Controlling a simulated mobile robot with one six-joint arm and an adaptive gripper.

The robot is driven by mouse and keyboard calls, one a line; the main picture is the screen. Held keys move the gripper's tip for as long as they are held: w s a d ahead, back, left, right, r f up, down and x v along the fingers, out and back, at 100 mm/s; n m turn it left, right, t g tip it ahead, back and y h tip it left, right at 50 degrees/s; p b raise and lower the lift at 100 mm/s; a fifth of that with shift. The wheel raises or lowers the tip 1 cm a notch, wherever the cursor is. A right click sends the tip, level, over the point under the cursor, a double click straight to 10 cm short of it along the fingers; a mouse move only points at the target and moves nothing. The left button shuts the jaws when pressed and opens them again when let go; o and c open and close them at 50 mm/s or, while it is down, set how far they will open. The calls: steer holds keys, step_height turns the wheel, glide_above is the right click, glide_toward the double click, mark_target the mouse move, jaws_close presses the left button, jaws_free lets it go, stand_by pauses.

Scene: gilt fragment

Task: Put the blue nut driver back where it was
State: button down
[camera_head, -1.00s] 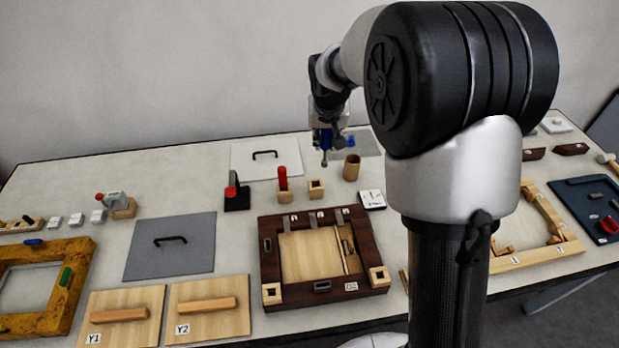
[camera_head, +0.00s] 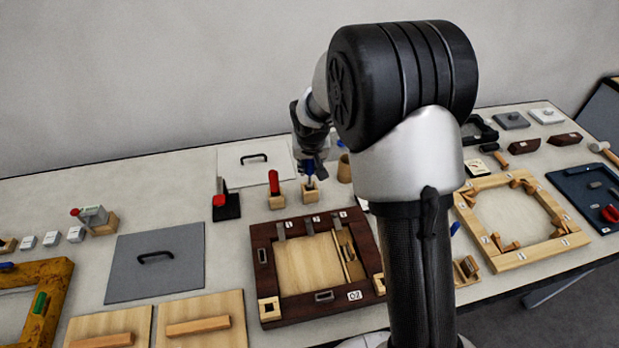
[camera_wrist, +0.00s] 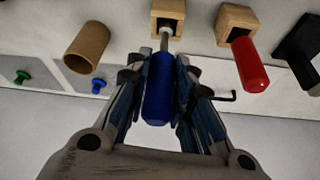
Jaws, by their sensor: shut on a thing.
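The blue nut driver (camera_wrist: 158,88) is between the fingers of my gripper (camera_wrist: 160,72), which is shut on its handle. Its metal shaft points at a small wooden block with a square hole (camera_wrist: 168,12), and the tip appears to be at or in that hole; the depth is hidden. In the head view the blue handle (camera_head: 309,172) is upright above the same block (camera_head: 311,194), under my gripper (camera_head: 310,162). A red-handled tool (camera_head: 274,183) stands in a matching block to the left; it also shows in the wrist view (camera_wrist: 250,65).
A brown cylindrical cup (camera_wrist: 87,47) is close beside the block. A black stand with a red part (camera_head: 226,203) is farther left. A dark wooden frame (camera_head: 262,258) lies in front, and a white panel with a black handle (camera_head: 230,160) lies behind.

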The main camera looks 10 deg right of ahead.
mark_target(309, 175)
step_height(309, 175, down, 4)
steer(key=shift+f+b, duration=0.25)
steer(key=shift+b, duration=0.4)
steer(key=shift+r, duration=0.1)
steer(key=c, duration=1.9)
jaws_free()
steer(key=shift+f, duration=0.25)
steer(key=o, duration=0.5)
steer(key=shift+r, duration=0.1)
